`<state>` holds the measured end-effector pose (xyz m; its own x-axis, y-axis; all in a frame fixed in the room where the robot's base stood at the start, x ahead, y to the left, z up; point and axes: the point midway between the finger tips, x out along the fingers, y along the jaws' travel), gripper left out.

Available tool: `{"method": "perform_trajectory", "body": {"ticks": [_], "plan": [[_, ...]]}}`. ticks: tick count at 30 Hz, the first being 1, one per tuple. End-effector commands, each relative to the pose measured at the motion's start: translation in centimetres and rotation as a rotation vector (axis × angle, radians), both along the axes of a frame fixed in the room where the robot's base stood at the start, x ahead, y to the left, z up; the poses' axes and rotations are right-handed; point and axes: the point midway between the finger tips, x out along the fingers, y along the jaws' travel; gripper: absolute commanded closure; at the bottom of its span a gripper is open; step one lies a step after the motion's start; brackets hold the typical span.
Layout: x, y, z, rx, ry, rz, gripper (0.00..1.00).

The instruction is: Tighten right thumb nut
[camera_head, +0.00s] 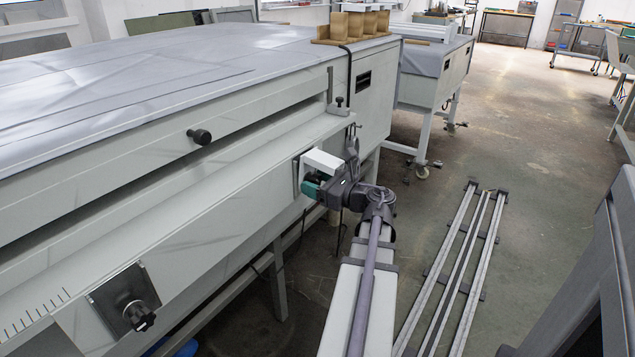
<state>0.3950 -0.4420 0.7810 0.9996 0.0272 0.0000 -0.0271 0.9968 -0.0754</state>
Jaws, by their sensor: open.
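A small thumb nut (339,104) stands on the ledge at the right end of the long pale plate processor (120,125), near its corner. Its fine detail is too small to tell. My gripper (352,132) is just below and slightly right of this nut, pointing up beside the machine's end. It is open and appears apart from the nut, with nothing visible between its fingers. The wrist partly hides the machine's side.
A black knob (200,136) sticks out of the front panel. A dark star knob (140,316) sits on a metal plate at lower left. Brown blocks (360,22) stand on the top at the back. Metal rails (466,250) lie on the floor at right, with open floor beyond.

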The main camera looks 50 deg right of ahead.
Motion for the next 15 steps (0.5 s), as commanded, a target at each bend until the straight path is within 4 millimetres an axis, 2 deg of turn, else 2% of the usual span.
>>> {"method": "perform_trajectory", "body": {"ticks": [4, 15], "plan": [[-0.03, 0.01, 0.00, 0.000, 0.000, 0.000, 0.35], [-0.05, 0.01, 0.00, 0.000, 0.000, 0.000, 0.71]]}}
